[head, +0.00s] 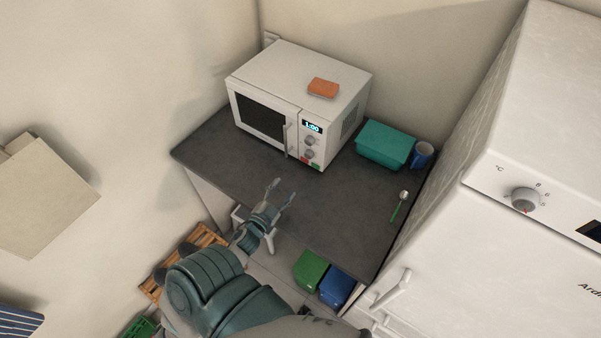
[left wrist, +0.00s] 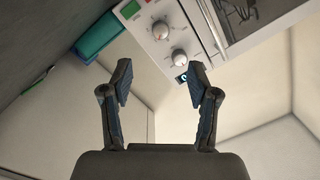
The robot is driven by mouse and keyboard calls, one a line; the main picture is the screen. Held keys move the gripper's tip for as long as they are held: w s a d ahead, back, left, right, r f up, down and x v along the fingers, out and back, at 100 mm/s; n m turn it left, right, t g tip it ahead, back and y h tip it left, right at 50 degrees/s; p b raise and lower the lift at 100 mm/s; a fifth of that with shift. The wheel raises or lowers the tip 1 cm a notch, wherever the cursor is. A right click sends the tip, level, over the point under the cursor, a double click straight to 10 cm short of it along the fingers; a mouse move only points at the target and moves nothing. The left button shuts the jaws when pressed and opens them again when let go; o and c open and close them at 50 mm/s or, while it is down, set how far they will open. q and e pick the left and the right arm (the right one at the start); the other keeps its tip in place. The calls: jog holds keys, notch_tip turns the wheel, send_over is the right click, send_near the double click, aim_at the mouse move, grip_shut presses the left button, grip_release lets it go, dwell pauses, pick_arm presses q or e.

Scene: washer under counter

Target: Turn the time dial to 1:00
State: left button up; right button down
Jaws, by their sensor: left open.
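A white microwave (head: 300,75) stands on the dark counter, and its display (head: 312,127) reads 1:00. Two round dials sit one above the other below the display: the upper dial (head: 309,140) and the lower dial (head: 309,153). In the left wrist view the picture is turned over, with one dial (left wrist: 179,57) and another dial (left wrist: 160,30) ahead of the fingers. My left gripper (head: 281,190) is open and empty, over the counter's front part and apart from the microwave. It also shows in the left wrist view (left wrist: 158,85). My right gripper is not in view.
An orange sponge-like block (head: 323,87) lies on the microwave. A teal box (head: 385,145), a blue mug (head: 422,155) and a green-handled spoon (head: 399,206) are on the counter's right. A white appliance (head: 450,235) stands at the right. The counter's middle (head: 330,205) is clear.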

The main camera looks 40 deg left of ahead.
aim_at(308, 157)
pick_arm(q)
jog(key=shift+s+d+f+b, duration=0.15)
jog(key=shift+s+f+b, duration=0.25)
jog(key=shift+s+b, duration=0.3)
jog(key=shift+s+d+r+m, duration=0.15)
jog(key=shift+s+r+m, duration=0.1)
jog(key=shift+m, duration=0.05)
jog(key=shift+w+r, duration=0.15)
jog(key=shift+r, duration=0.15)
jog(key=w+a, duration=0.1)
jog(key=w, duration=0.4)
jog(key=w+a+p, duration=0.1)
jog(key=w, duration=0.4)
jog(key=w+a+p, duration=0.1)
jog(key=w, duration=0.5)
jog(key=shift+w+p, duration=0.3)
jog(key=shift+w, duration=0.15)
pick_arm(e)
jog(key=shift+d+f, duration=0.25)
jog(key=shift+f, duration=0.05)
pick_arm(q)
jog(key=shift+c, duration=0.2)
jog(key=shift+s+a, duration=0.1)
grip_shut()
